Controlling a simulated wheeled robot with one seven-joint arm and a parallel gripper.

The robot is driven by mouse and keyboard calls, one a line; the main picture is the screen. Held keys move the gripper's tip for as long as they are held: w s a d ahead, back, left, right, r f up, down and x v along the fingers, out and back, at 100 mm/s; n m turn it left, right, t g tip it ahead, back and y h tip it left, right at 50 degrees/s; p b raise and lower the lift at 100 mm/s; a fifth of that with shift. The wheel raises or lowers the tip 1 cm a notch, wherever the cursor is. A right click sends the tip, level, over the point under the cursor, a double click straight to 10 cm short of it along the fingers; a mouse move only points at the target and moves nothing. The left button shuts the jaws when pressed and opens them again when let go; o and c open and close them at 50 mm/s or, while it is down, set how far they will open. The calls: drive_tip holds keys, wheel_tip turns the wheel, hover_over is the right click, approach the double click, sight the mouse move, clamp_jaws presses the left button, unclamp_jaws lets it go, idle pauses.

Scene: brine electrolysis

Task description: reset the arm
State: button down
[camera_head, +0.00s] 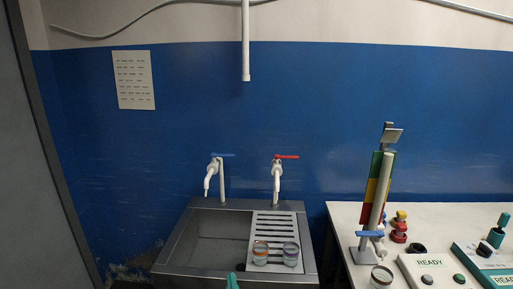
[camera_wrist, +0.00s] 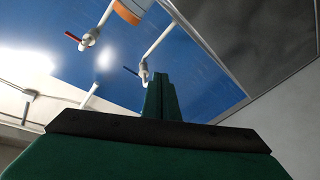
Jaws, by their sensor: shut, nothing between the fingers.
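My gripper (camera_wrist: 161,100) shows in the wrist view as two green fingers pressed together, with nothing between them. In the head view only a small teal tip (camera_head: 232,281) shows at the bottom edge, in front of the sink. The rest of my arm is out of that view.
A metal sink (camera_head: 168,262) has a blue-handled tap (camera_head: 221,178) and a red-handled tap (camera_head: 277,178) behind it. Two beakers (camera_head: 260,254) (camera_head: 291,254) stand on its slotted drainboard. A white table (camera_head: 345,215) at right carries a stand (camera_head: 375,200), a glass vessel (camera_head: 381,277) and READY-labelled devices (camera_head: 430,262).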

drive_tip(key=s+d+f+m+g+h, duration=0.15)
drive_tip(key=s+f+m, duration=0.35)
drive_tip(key=s, duration=0.9)
drive_tip(key=s+d+f+m+h, duration=0.1)
drive_tip(key=s+f+m+h, duration=0.1)
drive_tip(key=s+f, duration=0.8)
drive_tip(key=s+d+r+m+g, duration=0.1)
drive_tip(key=s+d+r, duration=0.1)
drive_tip(key=s, duration=1)
drive_tip(key=s+d+r+m, duration=0.1)
drive_tip(key=s+d+r, duration=0.2)
drive_tip(key=s, duration=0.9)
wheel_tip(320, 180, up, 2)
drive_tip(key=shift+r+g, duration=0.2)
drive_tip(key=shift+g, duration=0.15)
drive_tip(key=shift+d, duration=0.1)
